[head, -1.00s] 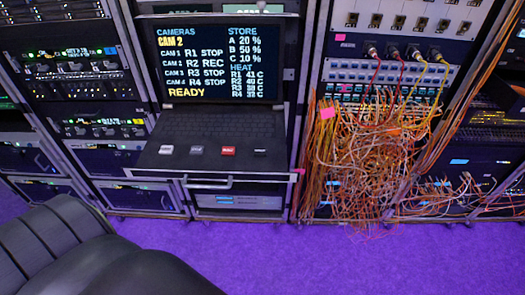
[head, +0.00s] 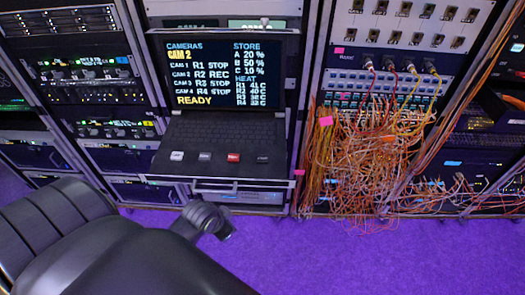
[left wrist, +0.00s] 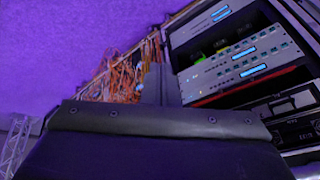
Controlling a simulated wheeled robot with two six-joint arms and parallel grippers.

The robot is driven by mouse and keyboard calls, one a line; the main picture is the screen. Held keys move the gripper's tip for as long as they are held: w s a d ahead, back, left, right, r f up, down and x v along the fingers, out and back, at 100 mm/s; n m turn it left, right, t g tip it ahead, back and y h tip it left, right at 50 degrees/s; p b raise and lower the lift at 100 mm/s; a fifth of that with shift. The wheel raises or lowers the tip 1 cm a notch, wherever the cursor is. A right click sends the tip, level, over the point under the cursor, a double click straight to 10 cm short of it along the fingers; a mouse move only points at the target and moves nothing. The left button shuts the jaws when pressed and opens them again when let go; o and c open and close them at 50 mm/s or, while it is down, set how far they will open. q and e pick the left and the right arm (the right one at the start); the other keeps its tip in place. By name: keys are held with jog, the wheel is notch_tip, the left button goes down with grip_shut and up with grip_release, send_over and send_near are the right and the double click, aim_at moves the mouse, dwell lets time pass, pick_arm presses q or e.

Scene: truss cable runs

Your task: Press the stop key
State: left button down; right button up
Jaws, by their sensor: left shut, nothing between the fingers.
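Several small keys sit in a row on the dark pull-out keyboard shelf under the screen. From left they are a white key (head: 177,155), a grey key (head: 205,156), a red key (head: 233,157) and a black key (head: 262,159). Their labels are too small to read, so I cannot tell which is the stop key. The screen (head: 222,75) reads CAM 2, R2 REC and READY. My left gripper (left wrist: 157,86) is shut and empty; in the head view the end of my left arm is low in front of the shelf, apart from the keys. My right gripper is not in view.
The shelf's front handle (head: 225,187) sticks out below the keys. A tangle of orange cables (head: 375,165) hangs from the rack on the right. Racks of gear stand on the left. The purple floor (head: 350,255) in front is clear.

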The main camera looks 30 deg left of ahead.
pick_arm(q)
notch_tip(320, 180, up, 10)
jog(key=w+d+m+t+p, duration=0.1)
jog(key=w+m, duration=0.1)
jog(key=w+a+r+m+t+h, duration=0.1)
jog(key=w+r+m+h, duration=0.3)
jog(key=w+r+m, duration=0.5)
jog(key=w+r+t+p, duration=0.1)
jog(key=w+r, duration=0.4)
jog(key=w, duration=0.2)
jog(key=shift+w+a+t, duration=0.3)
jog(key=shift+w+a, duration=0.05)
jog(key=b, duration=0.7)
send_over(268, 155)
jog(key=s+a, duration=0.1)
jog(key=s, duration=0.2)
notch_tip(268, 155, down, 8)
jog(key=shift+a+r, duration=0.1)
jog(key=shift+f+b, duration=0.35)
jog(key=shift+f, duration=0.2)
jog(key=shift+s+f, duration=0.1)
jog(key=shift+f, duration=0.3)
